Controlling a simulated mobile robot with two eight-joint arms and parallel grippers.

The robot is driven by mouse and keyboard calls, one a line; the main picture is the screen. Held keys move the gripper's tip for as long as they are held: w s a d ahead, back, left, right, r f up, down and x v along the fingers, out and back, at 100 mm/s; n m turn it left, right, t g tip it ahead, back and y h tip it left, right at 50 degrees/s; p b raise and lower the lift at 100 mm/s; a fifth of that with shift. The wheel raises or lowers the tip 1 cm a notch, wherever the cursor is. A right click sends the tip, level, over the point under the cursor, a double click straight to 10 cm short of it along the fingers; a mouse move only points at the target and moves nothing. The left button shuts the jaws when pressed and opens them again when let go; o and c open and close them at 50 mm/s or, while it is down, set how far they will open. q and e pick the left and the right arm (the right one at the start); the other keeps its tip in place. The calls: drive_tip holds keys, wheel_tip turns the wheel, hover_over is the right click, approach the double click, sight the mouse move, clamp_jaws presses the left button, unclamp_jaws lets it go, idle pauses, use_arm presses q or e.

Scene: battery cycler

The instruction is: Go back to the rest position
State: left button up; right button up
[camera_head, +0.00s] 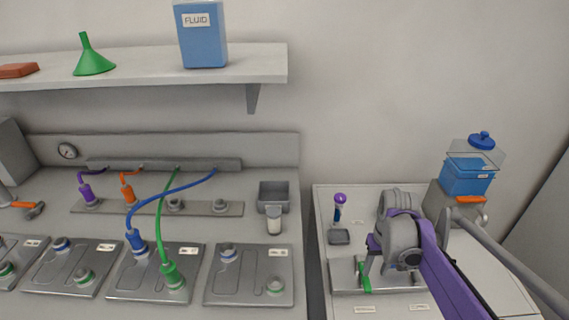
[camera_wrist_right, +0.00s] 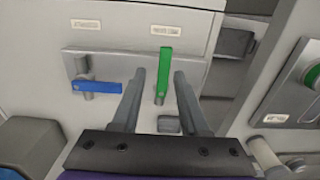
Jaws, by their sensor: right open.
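My right gripper (camera_head: 374,262) is open above the front of the right-hand cabinet, at the end of my purple and grey arm. In the right wrist view its two fingers (camera_wrist_right: 160,72) are apart. A green lever handle (camera_wrist_right: 165,70) appears between the fingertips, with gaps to each side; its depth from them is hard to judge. The green handle also shows in the head view (camera_head: 365,280), just below the gripper. A blue lever handle (camera_wrist_right: 97,87) lies sideways left of the fingers. The blue handle is hidden in the head view. My left gripper is not in view.
A blue container (camera_head: 466,178) stands at the back right of the cabinet, a purple-topped tool (camera_head: 339,205) at its left. The left bench holds plates with blue and green cables (camera_head: 165,235). A shelf (camera_head: 140,68) carries a fluid box (camera_head: 202,40) and green funnel (camera_head: 92,62).

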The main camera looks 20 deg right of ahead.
drive_tip(key=s+a+n+t, duration=0.1)
drive_tip(key=s+a, duration=0.2)
drive_tip(key=a, duration=0.3)
drive_tip(key=s+a+f+n+t, duration=0.1)
drive_tip(key=s+a+t, duration=0.1)
drive_tip(key=a, duration=0.4)
drive_tip(key=s+a+f+n+t, duration=0.1)
drive_tip(key=s+a+t, duration=0.1)
drive_tip(key=s+a, duration=0.3)
drive_tip(key=shift+a+n, duration=0.3)
drive_tip(key=shift+a, duration=0.75)
